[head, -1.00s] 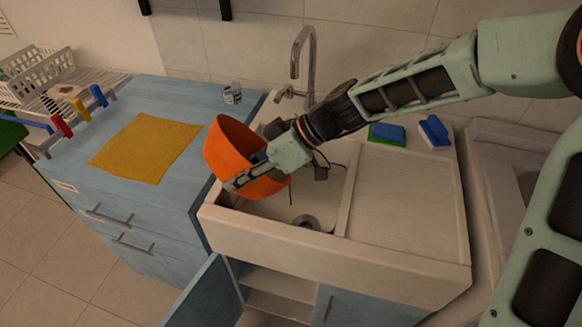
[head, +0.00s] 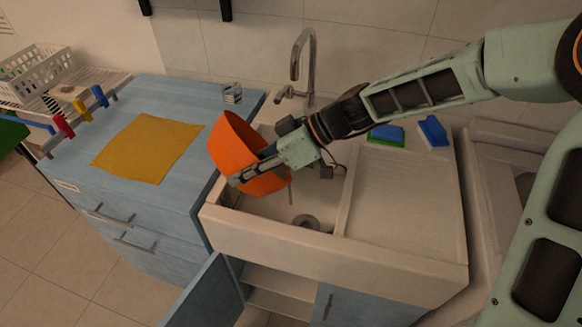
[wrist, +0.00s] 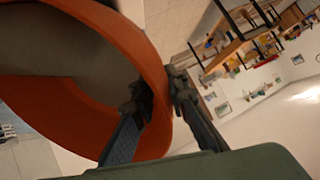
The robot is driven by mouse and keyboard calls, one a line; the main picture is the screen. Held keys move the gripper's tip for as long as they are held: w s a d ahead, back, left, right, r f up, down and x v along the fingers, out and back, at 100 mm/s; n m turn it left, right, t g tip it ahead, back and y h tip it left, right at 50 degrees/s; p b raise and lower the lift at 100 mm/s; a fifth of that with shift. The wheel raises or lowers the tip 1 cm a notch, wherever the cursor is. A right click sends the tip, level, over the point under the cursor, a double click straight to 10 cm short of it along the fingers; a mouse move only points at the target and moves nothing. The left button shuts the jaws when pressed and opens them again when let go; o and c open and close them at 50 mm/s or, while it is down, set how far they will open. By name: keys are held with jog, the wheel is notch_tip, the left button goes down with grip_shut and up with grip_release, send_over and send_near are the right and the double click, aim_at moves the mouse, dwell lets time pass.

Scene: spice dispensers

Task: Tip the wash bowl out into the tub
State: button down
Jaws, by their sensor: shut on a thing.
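The wash bowl is an orange bowl (head: 233,146) in the head view, held tilted over the left part of the white sink tub (head: 335,243). My gripper (head: 240,178) is shut on the bowl's rim. In the wrist view the orange bowl (wrist: 140,40) fills the left side, and the two fingers of my gripper (wrist: 160,95) pinch its wall. Its inside looks greyish there; I cannot tell what it holds. A thin streak shows just under the bowl in the head view, above the tub floor near the drain (head: 306,221).
A chrome tap (head: 302,60) stands behind the tub. A blue counter (head: 190,100) with a yellow cloth (head: 147,147) and a glass (head: 232,93) lies to the left. A cabinet door (head: 205,295) hangs open below.

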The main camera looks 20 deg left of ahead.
aim_at(254, 154)
jog(key=shift+w+d+r+g+y+p, duration=0.15)
jog(key=shift+w+d+r+y+p, duration=0.1)
jog(key=shift+r+p, duration=0.15)
jog(key=shift+w+d+r+g+y+p, duration=0.15)
jog(key=shift+w+r+y+p, duration=0.15)
jog(key=shift+r, duration=0.1)
dwell(0.5)
jog(key=shift+w+d+r+m+g+y+p, duration=0.3)
jog(key=shift+w+d+r+g+y+p, duration=0.15)
jog(key=shift+w+d+r+g+p, duration=0.3)
dwell(1.0)
jog(key=shift+w+d+r+y, duration=0.25)
jog(key=shift+w+y, duration=0.05)
jog(key=shift+w, duration=0.15)
jog(key=shift+w+d+r+b, duration=0.15)
jog(key=shift+w+d+b, duration=0.1)
jog(key=shift+w+b, duration=0.15)
jog(key=shift+w+d+r+g, duration=0.15)
jog(key=shift+d+g, duration=0.05)
jog(key=shift+g, duration=0.05)
jog(key=shift+w+d+r+m+y, duration=0.1)
jog(key=shift+w+d+m+y, duration=0.2)
jog(key=shift+y, duration=0.1)
jog(key=shift+w+d+r+g+b, duration=0.2)
jog(key=shift+w+g+b, duration=0.1)
jog(key=shift+g+b, duration=0.15)
